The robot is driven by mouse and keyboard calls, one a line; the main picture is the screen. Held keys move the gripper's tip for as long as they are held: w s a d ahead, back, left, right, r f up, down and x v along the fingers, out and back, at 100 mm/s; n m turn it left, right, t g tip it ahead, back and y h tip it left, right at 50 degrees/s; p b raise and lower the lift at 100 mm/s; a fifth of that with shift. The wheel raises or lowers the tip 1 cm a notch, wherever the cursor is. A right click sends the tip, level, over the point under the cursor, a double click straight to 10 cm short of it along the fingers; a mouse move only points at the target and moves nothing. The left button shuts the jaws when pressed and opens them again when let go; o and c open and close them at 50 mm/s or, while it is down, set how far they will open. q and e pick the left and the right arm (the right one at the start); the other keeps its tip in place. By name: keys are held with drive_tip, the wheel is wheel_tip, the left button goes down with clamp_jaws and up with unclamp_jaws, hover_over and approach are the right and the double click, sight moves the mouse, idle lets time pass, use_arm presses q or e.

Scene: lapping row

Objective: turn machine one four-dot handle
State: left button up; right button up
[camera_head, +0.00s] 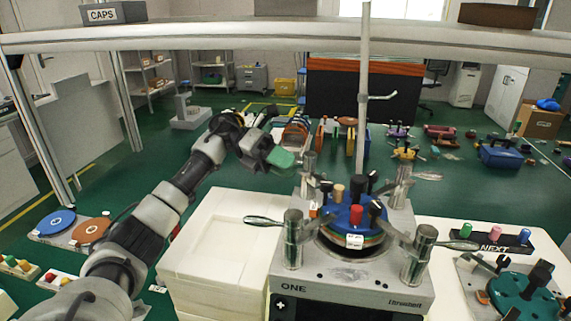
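Machine one (345,290), a grey box marked ONE, stands at the front centre. A round blue-topped plate (343,213) with coloured knobs sits on it. Metal posts with lever handles stand around the plate: a front left handle (264,221), a front right handle (456,245) and a back right handle (426,177) show. Dot marks on them are too small to make out. My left gripper (281,158) is above and behind the machine's back left corner, apart from the handles. A green patch shows at its tip; its finger opening is unclear. My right gripper is out of view.
A white block (222,250) stands left of the machine. A rack marked NEXT (495,240) and a second machine with a green plate (522,298) are at the right. An overhead rail (250,38) and a thin upright pole (363,90) stand behind.

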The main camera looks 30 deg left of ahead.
use_arm(q)
drive_tip(key=shift+o, duration=0.6)
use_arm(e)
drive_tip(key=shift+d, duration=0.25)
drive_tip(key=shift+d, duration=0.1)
use_arm(q)
drive_tip(key=shift+a, duration=0.25)
drive_tip(key=b+v, duration=0.2)
drive_tip(key=v, duration=0.8)
drive_tip(key=shift+a, duration=0.15)
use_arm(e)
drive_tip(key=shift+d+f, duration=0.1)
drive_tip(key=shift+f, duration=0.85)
use_arm(q)
drive_tip(key=shift+r, duration=0.1)
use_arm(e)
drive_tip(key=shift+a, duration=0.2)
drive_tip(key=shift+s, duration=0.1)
